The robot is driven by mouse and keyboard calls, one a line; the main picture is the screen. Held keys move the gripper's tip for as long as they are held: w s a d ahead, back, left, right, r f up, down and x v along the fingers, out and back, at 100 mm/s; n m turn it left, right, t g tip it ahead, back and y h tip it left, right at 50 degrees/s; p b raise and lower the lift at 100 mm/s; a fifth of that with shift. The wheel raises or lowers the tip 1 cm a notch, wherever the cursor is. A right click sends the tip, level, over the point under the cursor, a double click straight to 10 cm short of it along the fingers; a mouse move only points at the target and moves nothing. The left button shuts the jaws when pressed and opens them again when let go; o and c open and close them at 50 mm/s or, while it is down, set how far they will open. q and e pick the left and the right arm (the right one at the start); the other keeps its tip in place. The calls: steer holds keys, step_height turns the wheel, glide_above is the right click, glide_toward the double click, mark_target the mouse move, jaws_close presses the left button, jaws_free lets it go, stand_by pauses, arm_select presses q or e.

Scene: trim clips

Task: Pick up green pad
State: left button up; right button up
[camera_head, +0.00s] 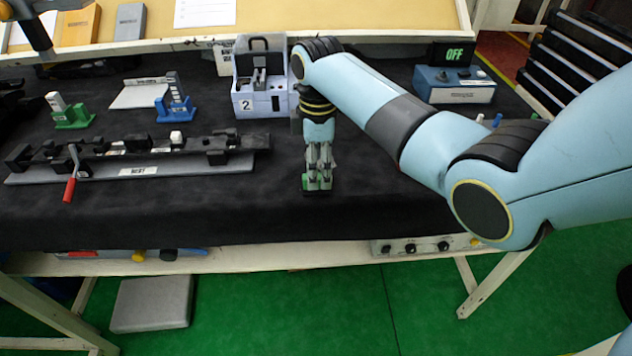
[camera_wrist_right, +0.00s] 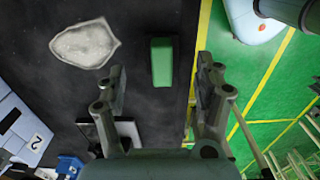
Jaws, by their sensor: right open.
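The green pad (camera_wrist_right: 161,62) is a small rectangular block lying on the dark table top in the right wrist view, with its long side running up and down the picture. My right gripper (camera_wrist_right: 162,84) is open and empty, its two fingers apart on either side of the pad's line, and no finger visibly touches it. In the head view my right gripper (camera_head: 318,184) points down near the table's front edge. Some green shows around its fingertips there, but I cannot tell whether it is the pad.
A silvery irregular patch (camera_wrist_right: 85,44) lies left of the pad. A white box marked 2 (camera_head: 262,98), a blue stand (camera_head: 175,108), a green stand (camera_head: 70,118) and a long fixture with a red handle (camera_head: 70,188) stand on the table. A blue box reading OFF (camera_head: 453,86) is at right.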

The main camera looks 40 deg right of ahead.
steer(key=f, duration=0.4)
steer(key=shift+a, duration=0.25)
steer(key=c, duration=1.3)
steer(key=shift+o, duration=0.2)
